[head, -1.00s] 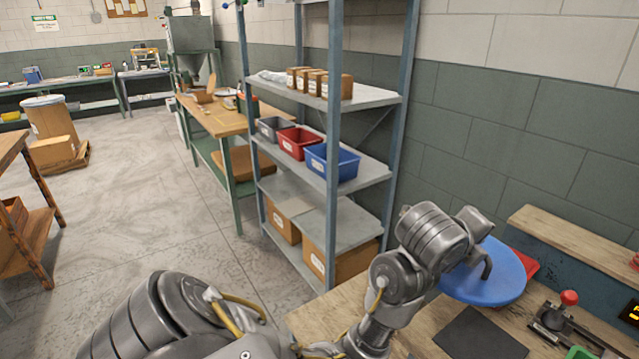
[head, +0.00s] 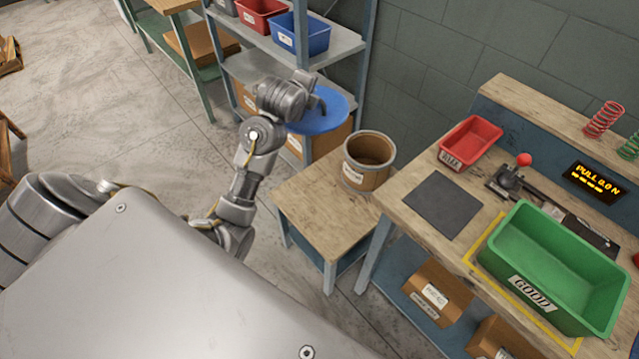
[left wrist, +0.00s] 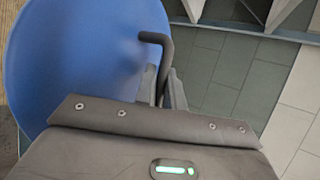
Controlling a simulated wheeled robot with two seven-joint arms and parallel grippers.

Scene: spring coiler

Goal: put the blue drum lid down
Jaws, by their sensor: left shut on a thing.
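The blue drum lid (head: 338,115) is a flat round disc with a dark bent handle. My left gripper (head: 314,101) holds it in the air, in front of the metal shelf. In the left wrist view the lid (left wrist: 70,75) fills the left side, and my left gripper (left wrist: 163,88) is shut on its dark handle (left wrist: 158,42). The open brown drum (head: 352,176) stands on a low wooden table (head: 310,215), apart from the lid and to its right and nearer. My right gripper is not in view.
The low table's left part is bare. The workbench (head: 405,195) at right carries a red bin (head: 470,143), a dark mat (head: 442,204), a red-knobbed device (head: 515,175) and a green GOOD bin (head: 550,265). A shelf (head: 262,45) with bins stands behind the lid.

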